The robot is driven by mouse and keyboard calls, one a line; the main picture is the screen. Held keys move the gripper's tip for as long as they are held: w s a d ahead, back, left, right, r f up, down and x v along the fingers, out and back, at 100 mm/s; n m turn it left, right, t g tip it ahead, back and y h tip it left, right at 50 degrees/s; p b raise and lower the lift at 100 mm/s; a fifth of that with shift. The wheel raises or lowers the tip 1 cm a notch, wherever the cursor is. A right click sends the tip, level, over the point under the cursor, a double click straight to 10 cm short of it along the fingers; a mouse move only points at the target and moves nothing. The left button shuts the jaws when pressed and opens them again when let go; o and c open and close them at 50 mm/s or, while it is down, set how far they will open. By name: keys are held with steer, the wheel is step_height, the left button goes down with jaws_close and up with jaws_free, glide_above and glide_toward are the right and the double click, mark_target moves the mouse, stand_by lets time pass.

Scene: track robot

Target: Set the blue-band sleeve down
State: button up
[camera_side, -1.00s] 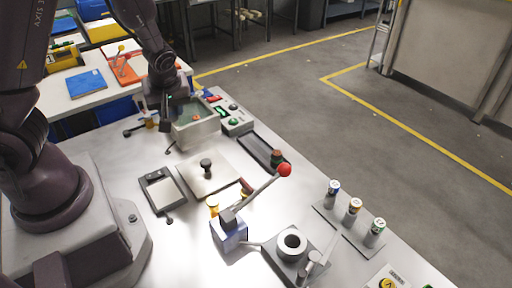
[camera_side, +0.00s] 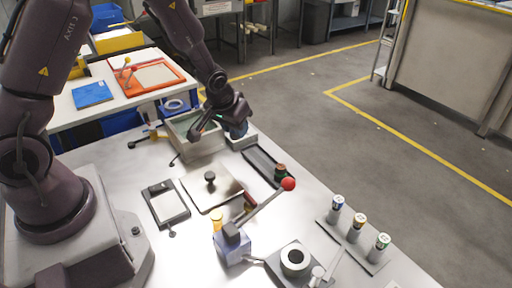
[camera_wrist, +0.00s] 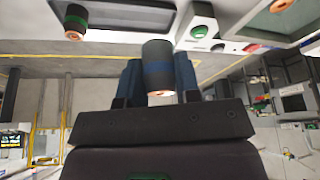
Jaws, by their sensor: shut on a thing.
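The blue-band sleeve (camera_wrist: 158,68) is a dark grey cylinder with a blue band and a copper-coloured end. In the wrist view it stands between the blue fingers of my gripper (camera_wrist: 160,78), which is shut on it. In the side view my gripper (camera_side: 222,128) is over the right end of the grey open bin (camera_side: 200,150), by the control box. The sleeve cannot be told clearly from the fingers there. A dark tray (camera_side: 262,163) lies in front of the control box, with a green-band sleeve (camera_side: 280,173) at its near end. It also shows in the wrist view (camera_wrist: 75,22).
A lever with a red ball (camera_side: 288,184) rises near the tray. A knobbed plate (camera_side: 210,187) and a dark frame (camera_side: 165,204) lie left of it. A block with a round socket (camera_side: 295,260) and a rack of three banded cylinders (camera_side: 355,238) stand nearer the front.

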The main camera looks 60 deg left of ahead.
glide_above(257, 152)
steer(key=s, duration=0.1)
steer(key=f, duration=0.6)
steer(key=shift+s+d+f, duration=0.2)
steer(key=shift+d+f, duration=0.05)
steer(key=shift+w+f, duration=0.1)
steer(key=shift+f, duration=1.55)
steer(key=shift+f, duration=0.2)
steer(key=o, duration=0.7)
steer(key=shift+r, duration=0.1)
